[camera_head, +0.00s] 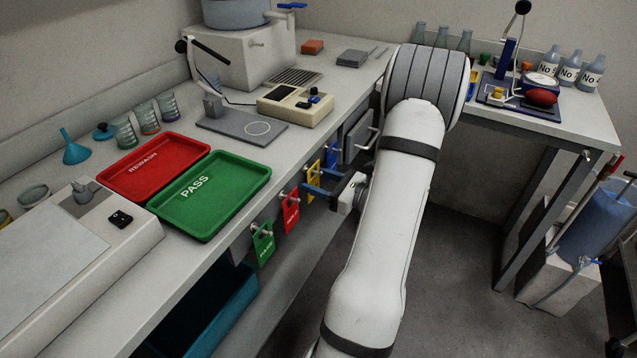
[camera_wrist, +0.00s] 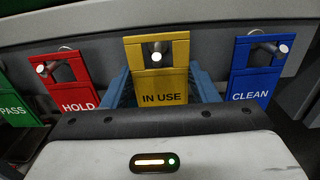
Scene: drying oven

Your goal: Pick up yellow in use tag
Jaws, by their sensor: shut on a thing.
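The yellow IN USE tag (camera_wrist: 163,82) hangs on a peg (camera_wrist: 156,57) in the middle of the wrist view, with the peg's end showing through its opening. In the head view the yellow tag (camera_head: 312,182) shows on the bench front. My gripper (camera_head: 311,180) has blue fingers, one on each side of the tag's lower part. It is shut on the tag; the fingertips (camera_wrist: 160,85) are partly hidden behind the tag and my gripper body.
A red HOLD tag (camera_wrist: 72,82) hangs to the left and a blue CLEAN tag (camera_wrist: 257,70) to the right, both close to the fingers. A green PASS tag (camera_head: 263,243) hangs farther left. Red (camera_head: 153,139) and green (camera_head: 256,177) trays lie on the bench above.

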